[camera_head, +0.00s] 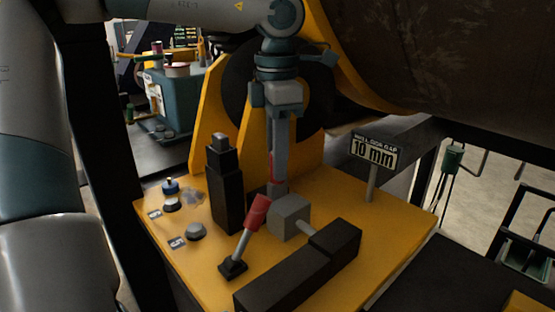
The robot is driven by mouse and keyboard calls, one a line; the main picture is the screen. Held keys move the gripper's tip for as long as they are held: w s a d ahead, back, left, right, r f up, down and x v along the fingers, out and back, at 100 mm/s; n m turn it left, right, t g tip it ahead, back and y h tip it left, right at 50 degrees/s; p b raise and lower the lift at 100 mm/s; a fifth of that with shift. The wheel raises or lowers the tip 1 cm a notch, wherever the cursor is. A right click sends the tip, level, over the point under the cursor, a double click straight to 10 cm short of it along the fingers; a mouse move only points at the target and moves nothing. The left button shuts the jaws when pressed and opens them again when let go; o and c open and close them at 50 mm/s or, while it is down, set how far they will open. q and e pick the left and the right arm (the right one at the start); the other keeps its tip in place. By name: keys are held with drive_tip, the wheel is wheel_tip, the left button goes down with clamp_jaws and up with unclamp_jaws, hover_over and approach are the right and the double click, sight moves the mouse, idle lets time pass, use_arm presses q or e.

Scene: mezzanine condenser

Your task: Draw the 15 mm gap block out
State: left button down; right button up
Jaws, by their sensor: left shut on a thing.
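My left gripper (279,185) reaches straight down over the yellow bench. It is shut on a narrow piece with a red edge (271,167), which looks like the gap block. The fingers hide most of that piece and I cannot read any size on it. The fingertips are just behind a grey cube (289,217) on the rod of a black cylinder (300,270). I cannot tell whether they touch the cube. A sign (374,153) at the back right reads "10 mm". My right gripper is not in view.
A red-handled lever (257,213) leans right in front of the gripper. A black upright post (225,185) stands to its left. Small round knobs (196,231) and number labels line the left edge of the yellow bench (400,222). A large dark drum (450,55) overhangs the right.

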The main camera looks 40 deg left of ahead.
use_arm(q)
drive_tip(key=shift+r+p, duration=1.3)
drive_tip(key=shift+r, duration=1.1)
